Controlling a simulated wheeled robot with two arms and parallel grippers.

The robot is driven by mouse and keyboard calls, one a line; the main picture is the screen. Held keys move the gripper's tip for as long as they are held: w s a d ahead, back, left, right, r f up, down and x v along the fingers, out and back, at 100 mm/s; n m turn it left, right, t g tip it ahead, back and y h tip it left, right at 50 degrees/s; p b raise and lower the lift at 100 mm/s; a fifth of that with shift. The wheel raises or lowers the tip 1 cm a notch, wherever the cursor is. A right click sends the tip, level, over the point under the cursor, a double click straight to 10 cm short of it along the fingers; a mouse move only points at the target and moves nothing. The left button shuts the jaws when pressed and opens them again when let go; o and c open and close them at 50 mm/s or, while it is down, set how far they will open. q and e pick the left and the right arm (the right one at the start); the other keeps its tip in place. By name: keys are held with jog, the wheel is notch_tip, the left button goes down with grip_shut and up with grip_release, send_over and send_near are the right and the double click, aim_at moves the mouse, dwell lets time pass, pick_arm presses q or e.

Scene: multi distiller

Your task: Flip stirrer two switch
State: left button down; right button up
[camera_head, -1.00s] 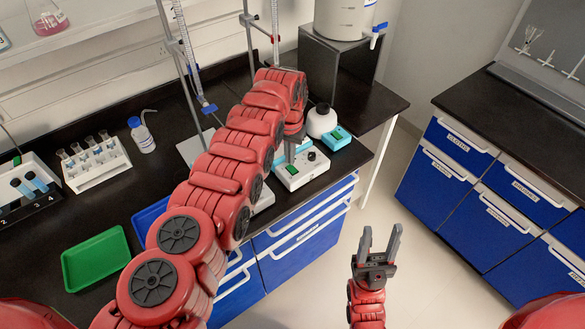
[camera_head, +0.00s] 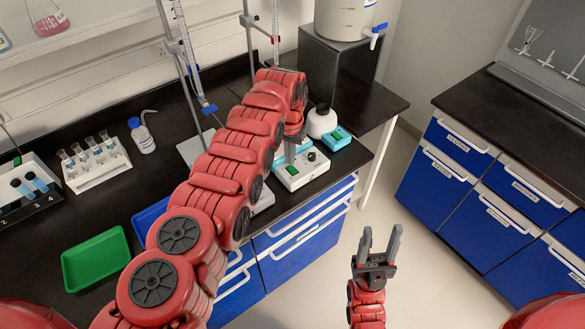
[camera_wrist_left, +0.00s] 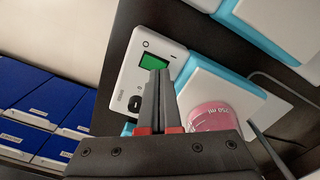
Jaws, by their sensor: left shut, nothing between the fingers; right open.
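A stirrer with a white control panel (camera_head: 302,172) stands near the front edge of the black bench. Its panel carries a green switch (camera_head: 293,170) and a black knob (camera_head: 312,156). My left gripper (camera_head: 290,158) is shut and empty, close over this panel. In the left wrist view the fingertips (camera_wrist_left: 158,74) overlap the lower edge of the green switch (camera_wrist_left: 155,64); I cannot tell whether they touch it. The knob (camera_wrist_left: 134,103) is left of the fingers. My right gripper (camera_head: 378,248) is open and empty over the floor, in front of the drawers.
A pink flask (camera_wrist_left: 210,117) stands beside the fingers on the stirrer's plate. Another blue-edged device with a green switch (camera_head: 338,136) and a white round vessel (camera_head: 321,121) are just behind. Stands with burettes (camera_head: 187,65) rise behind my left arm. A green tray (camera_head: 97,258) lies front left.

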aim_at(290, 167)
pick_arm(q)
jog(key=shift+f+b, duration=1)
dwell(0.9)
jog(key=shift+s+r, duration=0.1)
notch_tip(290, 167, up, 2)
jog(key=shift+r+p, duration=0.15)
jog(key=shift+p, duration=1.05)
notch_tip(290, 167, up, 2)
jog(key=shift+r+p, duration=0.15)
jog(key=shift+p, duration=0.7)
jog(key=shift+r+p, duration=0.75)
jog(key=shift+r, duration=0.45)
jog(key=shift+f, duration=0.1)
